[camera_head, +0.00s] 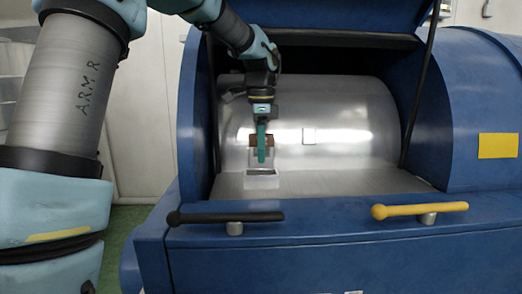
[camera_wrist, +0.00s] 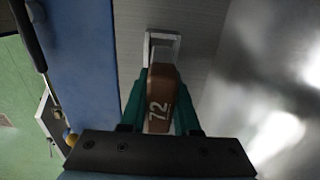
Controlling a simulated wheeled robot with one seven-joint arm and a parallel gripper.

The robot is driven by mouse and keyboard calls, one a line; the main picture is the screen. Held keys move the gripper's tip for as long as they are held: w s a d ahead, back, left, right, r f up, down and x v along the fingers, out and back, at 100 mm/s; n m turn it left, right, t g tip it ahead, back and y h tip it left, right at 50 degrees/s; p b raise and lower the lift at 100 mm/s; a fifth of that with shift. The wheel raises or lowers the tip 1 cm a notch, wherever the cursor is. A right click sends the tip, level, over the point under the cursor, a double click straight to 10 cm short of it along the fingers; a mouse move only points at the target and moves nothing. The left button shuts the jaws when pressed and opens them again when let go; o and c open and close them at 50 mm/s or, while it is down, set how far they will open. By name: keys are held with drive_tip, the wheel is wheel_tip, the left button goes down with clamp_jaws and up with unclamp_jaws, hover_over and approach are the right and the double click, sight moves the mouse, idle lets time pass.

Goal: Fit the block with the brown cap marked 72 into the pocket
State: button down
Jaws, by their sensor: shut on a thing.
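The block with the brown cap marked 72 (camera_wrist: 161,88) is between the teal fingers of my gripper (camera_wrist: 160,105) in the wrist view. In the head view my gripper (camera_head: 261,150) points down, shut on the block, whose brown cap (camera_head: 254,140) shows partly behind a finger. The pocket (camera_head: 262,181) is a pale frame with a dark opening on the silvery bed, just below the block. In the wrist view the pocket's pale rim (camera_wrist: 178,42) shows beyond the block's far end. The block hides much of the pocket there, so I cannot tell whether they touch.
A large blue machine (camera_head: 300,262) surrounds the bed, with its lid raised above. A shiny drum (camera_head: 350,115) curves up behind the pocket. A black handle (camera_head: 225,217) and a yellow handle (camera_head: 420,210) stand on the front edge. The bed right of the pocket is clear.

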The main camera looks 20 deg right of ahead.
sight(261, 168)
drive_tip(key=shift+f+b, duration=0.9)
drive_tip(key=shift+f, duration=0.7)
drive_tip(key=c, duration=0.6)
unclamp_jaws()
drive_tip(key=shift+o, duration=0.2)
wheel_tip(261, 168, up, 11)
drive_tip(key=shift+f+b, duration=0.2)
drive_tip(key=shift+b, duration=0.75)
drive_tip(key=shift+r, duration=0.15)
